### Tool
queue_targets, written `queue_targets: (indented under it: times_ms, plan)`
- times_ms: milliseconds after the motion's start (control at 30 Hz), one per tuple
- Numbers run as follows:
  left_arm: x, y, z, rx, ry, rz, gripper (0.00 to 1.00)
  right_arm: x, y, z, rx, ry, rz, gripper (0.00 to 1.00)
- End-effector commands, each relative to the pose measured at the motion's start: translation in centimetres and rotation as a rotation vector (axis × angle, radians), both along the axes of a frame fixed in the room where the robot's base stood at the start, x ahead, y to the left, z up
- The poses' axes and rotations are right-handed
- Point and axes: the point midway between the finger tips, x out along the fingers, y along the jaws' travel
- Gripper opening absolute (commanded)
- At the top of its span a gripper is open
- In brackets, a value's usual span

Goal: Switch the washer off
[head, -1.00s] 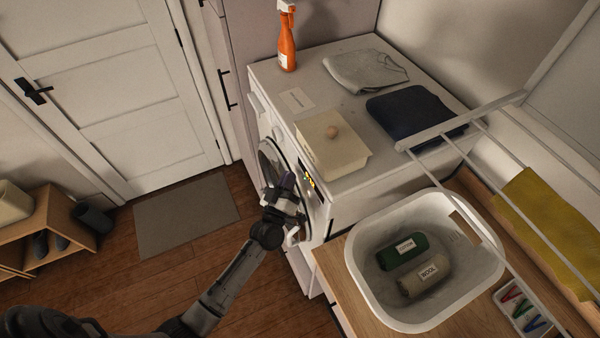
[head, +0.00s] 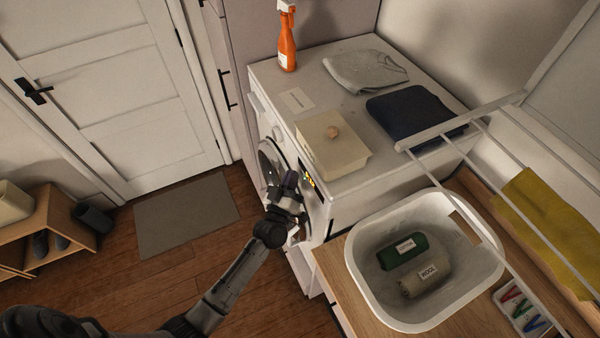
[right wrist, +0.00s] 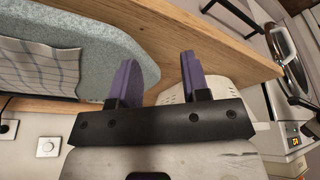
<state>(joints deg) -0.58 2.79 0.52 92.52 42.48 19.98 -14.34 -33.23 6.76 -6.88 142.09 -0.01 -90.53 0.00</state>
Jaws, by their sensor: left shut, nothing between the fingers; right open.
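The white washer (head: 352,205) stands against the back wall, its front facing left in the head view. Its round door (head: 268,160) and a lit yellow display (head: 309,181) show on that front. My left gripper (head: 288,180) is shut and empty, close to the front beside the display. I cannot tell whether it touches the panel, and the arm hides part of the front. In the right wrist view, my right gripper (right wrist: 158,80) is open with nothing between its purple fingers. The washer's front with an orange display (right wrist: 294,141) also shows at the far right there.
On the washer are an orange spray bottle (head: 287,42), a lidded cream box (head: 348,158), grey cloth (head: 362,70) and navy cloth (head: 412,108). A white basket (head: 485,272) and a drying rack (head: 460,126) stand right.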

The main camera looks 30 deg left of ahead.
Motion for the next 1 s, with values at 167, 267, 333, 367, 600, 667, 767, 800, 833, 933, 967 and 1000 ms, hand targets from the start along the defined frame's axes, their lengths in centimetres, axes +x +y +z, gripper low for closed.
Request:
queue_targets:
  times_ms: [167,267,333,367,600,667,767,800,833,933,967,1000]
  plan:
    - [0.03,-0.01,0.02,0.0,0.0,0.0,0.0,0.0,0.06,0.0,0.002,0.0,-0.001,0.43]
    - [0.09,-0.04,0.01,0.0,0.0,0.0,0.0,0.0,0.06,0.01,0.002,0.0,-0.001,0.43]
    - [0.14,-0.07,0.01,0.0,0.0,0.0,0.0,0.0,0.06,0.01,0.002,0.0,-0.001,0.43]
    - [0.18,-0.09,0.02,0.001,0.0,0.0,0.0,0.0,0.06,0.01,0.002,0.0,-0.002,0.43]
    - [0.32,-0.16,0.03,0.001,-0.001,0.001,0.0,-0.01,0.03,0.02,0.001,0.0,-0.001,0.43]
    - [0.29,-0.15,0.04,0.001,0.0,0.0,0.0,-0.01,0.0,0.03,0.0,0.0,0.0,0.43]
    - [0.14,-0.07,0.06,0.001,0.0,0.0,0.0,-0.01,-0.07,0.14,-0.003,0.001,0.001,0.43]
    - [0.04,-0.01,0.06,0.001,0.0,0.0,0.0,-0.01,-0.11,0.2,-0.004,0.0,0.002,0.43]
    - [-0.05,0.04,0.07,0.002,0.0,0.001,0.0,-0.02,-0.13,0.25,-0.004,0.0,0.003,0.43]
    - [-0.39,0.24,0.11,0.002,0.0,0.001,0.0,-0.02,-0.19,0.45,-0.007,0.0,0.004,0.43]
    - [-0.5,0.31,0.12,0.003,0.0,0.001,0.0,-0.01,-0.2,0.51,-0.007,0.0,0.004,0.43]
    - [-0.63,0.38,0.12,0.002,0.0,0.001,0.0,-0.02,-0.2,0.57,-0.007,0.0,0.004,0.43]
